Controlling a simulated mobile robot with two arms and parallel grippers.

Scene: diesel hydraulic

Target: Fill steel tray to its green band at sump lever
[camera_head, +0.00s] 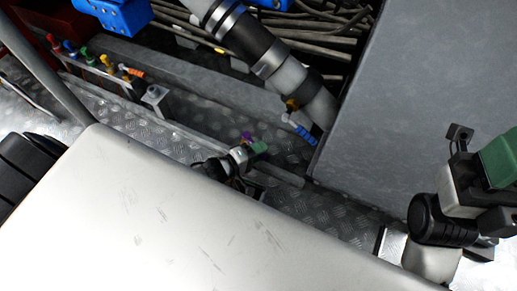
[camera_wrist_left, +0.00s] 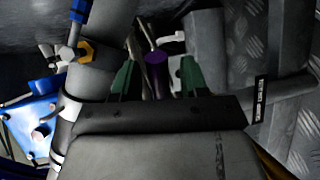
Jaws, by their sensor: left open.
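My left gripper (camera_head: 258,148) is low in the middle of the head view, beside a small purple handle (camera_head: 246,136). In the left wrist view its green fingers (camera_wrist_left: 156,78) are open, with the purple handle (camera_wrist_left: 154,72) between them; I cannot tell whether they touch it. A blue-handled lever (camera_head: 305,132) with a yellow nut sits by the thick pipe, and it also shows in the left wrist view (camera_wrist_left: 76,30). Which lever is the sump lever carries no readable label. My right gripper (camera_head: 500,160) is at the right edge, its opening unclear. I cannot make out the steel tray or green band.
A row of coloured levers (camera_head: 107,62) stands at upper left. The thick grey pipe (camera_head: 262,55) slants down beside a large grey block (camera_head: 420,85). Bundled hoses (camera_head: 325,38) lie behind. Bare tread-plate floor (camera_head: 190,145) runs left of the left gripper.

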